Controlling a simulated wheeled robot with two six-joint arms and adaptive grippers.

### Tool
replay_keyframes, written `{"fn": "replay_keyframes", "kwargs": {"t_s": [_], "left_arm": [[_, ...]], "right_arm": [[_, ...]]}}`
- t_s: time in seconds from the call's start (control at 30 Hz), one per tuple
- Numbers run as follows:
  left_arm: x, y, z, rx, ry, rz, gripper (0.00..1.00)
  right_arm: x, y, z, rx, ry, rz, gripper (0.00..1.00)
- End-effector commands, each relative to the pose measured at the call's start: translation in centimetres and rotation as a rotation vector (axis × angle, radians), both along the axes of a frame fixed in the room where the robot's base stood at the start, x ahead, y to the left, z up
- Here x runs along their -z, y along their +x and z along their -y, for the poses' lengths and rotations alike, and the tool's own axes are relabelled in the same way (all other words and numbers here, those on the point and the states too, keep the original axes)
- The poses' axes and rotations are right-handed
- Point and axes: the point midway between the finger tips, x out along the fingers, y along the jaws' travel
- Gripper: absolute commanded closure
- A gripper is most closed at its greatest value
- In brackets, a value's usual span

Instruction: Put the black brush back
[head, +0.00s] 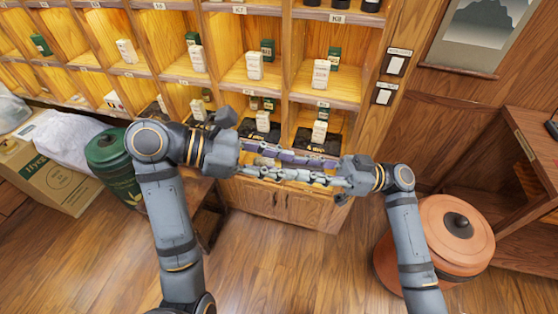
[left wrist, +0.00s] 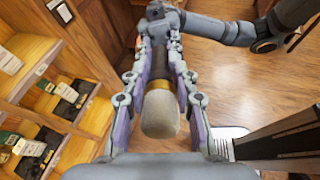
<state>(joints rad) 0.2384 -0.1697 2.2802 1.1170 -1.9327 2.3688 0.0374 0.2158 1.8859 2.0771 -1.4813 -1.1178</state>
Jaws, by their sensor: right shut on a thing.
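The brush (left wrist: 160,115) shows in the left wrist view, with pale bristles toward the camera, a gold band and a black handle running away. My right gripper (left wrist: 160,28) is shut on the far handle end. It also shows in the head view (head: 318,172), reaching in from the right. My left gripper (head: 272,163) faces it from the left. Its fingers are apart, one on each side of the brush, with gaps visible in the left wrist view. In the head view the fingers of both grippers overlap and mostly hide the brush.
A wooden shelf (head: 292,95) with cartons and tins stands behind my grippers; black trays (head: 318,142) lie in its lower compartments. A green canister (head: 108,155) and a cardboard box (head: 48,175) are at left, a round orange-brown lidded container (head: 458,230) at right. Wooden floor is clear in front.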

Motion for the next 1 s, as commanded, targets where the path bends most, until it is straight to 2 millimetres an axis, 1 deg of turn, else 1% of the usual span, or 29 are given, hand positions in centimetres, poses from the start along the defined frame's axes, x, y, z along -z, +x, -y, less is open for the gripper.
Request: {"fn": "replay_keyframes", "kwargs": {"t_s": [0.03,0.1,0.13,0.17,0.2,0.37,0.63,0.73,0.77,0.87,1.0], "left_arm": [[0.0,0.0,0.0,0.000,0.000,0.000,0.88],[0.0,0.0,0.0,0.000,0.000,0.000,0.98],[0.0,0.0,0.0,-0.001,0.000,0.000,1.00],[0.0,0.0,0.0,-0.001,0.000,0.000,1.00],[0.0,0.0,0.0,-0.001,0.000,0.001,1.00],[0.0,0.0,0.0,-0.001,0.000,0.001,1.00],[0.0,0.0,0.0,-0.001,0.000,0.001,1.00],[0.0,0.0,0.0,-0.001,0.000,0.001,1.00],[0.0,0.0,0.0,-0.001,0.000,0.001,1.00],[0.0,0.0,0.0,-0.001,0.000,0.001,1.00],[0.0,0.0,0.0,-0.001,0.000,0.001,1.00]], "right_arm": [[0.0,0.0,0.0,0.000,0.001,0.000,1.00],[0.0,0.0,0.0,0.000,0.001,0.000,1.00],[0.0,0.0,0.0,0.000,0.001,0.000,1.00],[0.0,0.0,0.0,0.000,0.001,0.000,1.00],[0.0,0.0,0.0,0.000,0.000,0.000,0.71],[0.0,0.0,0.0,0.000,0.000,0.000,0.50],[0.0,0.0,0.0,0.000,0.000,0.000,0.50],[0.2,0.0,0.6,-0.001,-0.002,-0.002,0.50],[0.4,0.1,1.0,0.000,-0.004,-0.002,0.50],[1.1,0.3,3.0,0.001,-0.009,-0.003,0.50],[2.1,0.6,6.4,0.002,-0.007,-0.004,0.50]]}}
